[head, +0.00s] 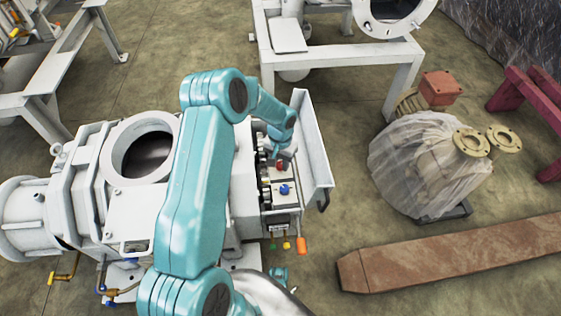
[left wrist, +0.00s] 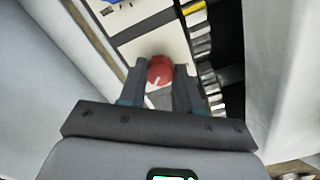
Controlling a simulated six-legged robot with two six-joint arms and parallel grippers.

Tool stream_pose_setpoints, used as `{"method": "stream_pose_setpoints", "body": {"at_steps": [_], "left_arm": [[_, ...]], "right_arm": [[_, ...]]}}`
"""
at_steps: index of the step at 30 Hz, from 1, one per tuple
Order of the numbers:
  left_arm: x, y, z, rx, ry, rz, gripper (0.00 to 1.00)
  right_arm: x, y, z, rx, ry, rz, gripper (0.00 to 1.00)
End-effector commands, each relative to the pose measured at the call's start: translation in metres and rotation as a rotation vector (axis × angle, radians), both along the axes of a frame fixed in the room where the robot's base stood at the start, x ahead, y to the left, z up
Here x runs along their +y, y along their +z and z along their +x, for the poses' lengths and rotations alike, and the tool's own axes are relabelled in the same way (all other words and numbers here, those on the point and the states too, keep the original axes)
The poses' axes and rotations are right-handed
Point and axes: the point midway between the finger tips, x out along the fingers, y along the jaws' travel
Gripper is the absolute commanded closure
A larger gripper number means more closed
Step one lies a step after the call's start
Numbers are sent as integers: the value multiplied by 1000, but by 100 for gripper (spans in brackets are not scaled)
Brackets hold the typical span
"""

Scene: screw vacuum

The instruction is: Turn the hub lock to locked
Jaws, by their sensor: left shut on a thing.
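A round red knob (left wrist: 160,72) with a white pointer mark sits on a cream panel (left wrist: 157,47) in the left wrist view. My left gripper (left wrist: 160,67) has one dark finger on each side of this knob and is shut on it. In the head view my left arm reaches over the white machine, and the left gripper (head: 281,157) points down into its open control box. The red knob (head: 280,165) shows just below the gripper there, partly covered. No lettering by the knob is readable. My right gripper does not show clearly in either view.
A blue knob (head: 285,189) sits near the red one. The box's open white door (head: 314,140) stands close on the right. Dark wiring with several light and yellow blocks (left wrist: 195,18) runs beside the panel. A wrapped pump (head: 420,165) and a rusty beam (head: 450,250) lie on the floor.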

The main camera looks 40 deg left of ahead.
Motion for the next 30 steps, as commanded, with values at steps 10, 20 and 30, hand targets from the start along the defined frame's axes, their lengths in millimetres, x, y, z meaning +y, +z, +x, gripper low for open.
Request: {"method": "stream_pose_setpoints", "body": {"at_steps": [10, 20, 30], "left_arm": [[0, -3, 0, 1, 264, 0, 98], [0, -2, 0, 0, 577, 1, 98], [0, -2, 0, 1, 900, -1, 98]], "right_arm": [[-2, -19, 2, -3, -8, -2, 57], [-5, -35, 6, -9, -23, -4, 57], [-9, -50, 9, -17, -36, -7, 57]]}}
